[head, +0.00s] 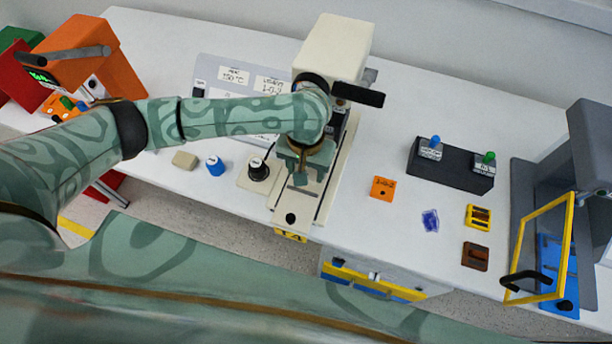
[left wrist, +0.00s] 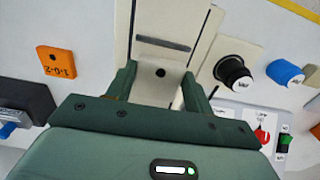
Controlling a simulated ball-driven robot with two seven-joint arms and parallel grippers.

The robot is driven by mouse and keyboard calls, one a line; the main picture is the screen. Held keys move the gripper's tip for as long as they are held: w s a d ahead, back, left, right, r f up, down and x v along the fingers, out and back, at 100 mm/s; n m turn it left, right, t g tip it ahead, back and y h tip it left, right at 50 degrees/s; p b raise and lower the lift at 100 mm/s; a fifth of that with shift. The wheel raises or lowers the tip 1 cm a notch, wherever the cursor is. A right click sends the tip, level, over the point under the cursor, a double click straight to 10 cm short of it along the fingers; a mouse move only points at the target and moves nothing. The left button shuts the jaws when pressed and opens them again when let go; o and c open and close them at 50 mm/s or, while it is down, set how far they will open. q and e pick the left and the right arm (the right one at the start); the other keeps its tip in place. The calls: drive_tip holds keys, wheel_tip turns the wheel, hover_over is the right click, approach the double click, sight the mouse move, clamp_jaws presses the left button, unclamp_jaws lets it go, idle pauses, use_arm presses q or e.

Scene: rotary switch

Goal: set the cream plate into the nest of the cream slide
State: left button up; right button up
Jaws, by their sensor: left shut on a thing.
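The cream slide (head: 311,207) runs out toward the front edge of the white table, below a cream machine head. A dark slot crosses it, also seen in the left wrist view on the slide (left wrist: 178,22). My left gripper (head: 301,177) points down over the slide, behind the slot. In the left wrist view the gripper (left wrist: 160,78) is shut on the cream plate (left wrist: 150,90), which has a small dark hole. The plate is over or on the slide; I cannot tell whether it touches. The nest is hidden under the plate and gripper. My right gripper is not in view.
A black knob (head: 259,169) and a blue knob (head: 215,166) stand left of the slide. An orange tag (head: 383,188) lies to its right. The cream machine head (head: 338,48) rises behind. A black switch block (head: 450,165) and a yellow-framed door (head: 541,246) are farther right.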

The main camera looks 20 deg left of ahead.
use_arm(q)
wheel_tip(320, 180, down, 4)
drive_tip(key=shift+r+b, duration=0.1)
drive_tip(key=shift+b, duration=1.1)
drive_tip(key=shift+r, duration=0.1)
drive_tip(key=o, duration=1)
drive_tip(key=shift+c, duration=0.2)
wheel_tip(320, 180, up, 12)
drive_tip(key=p, duration=0.6)
drive_tip(key=shift+p, duration=0.3)
drive_tip(key=shift+s, duration=0.1)
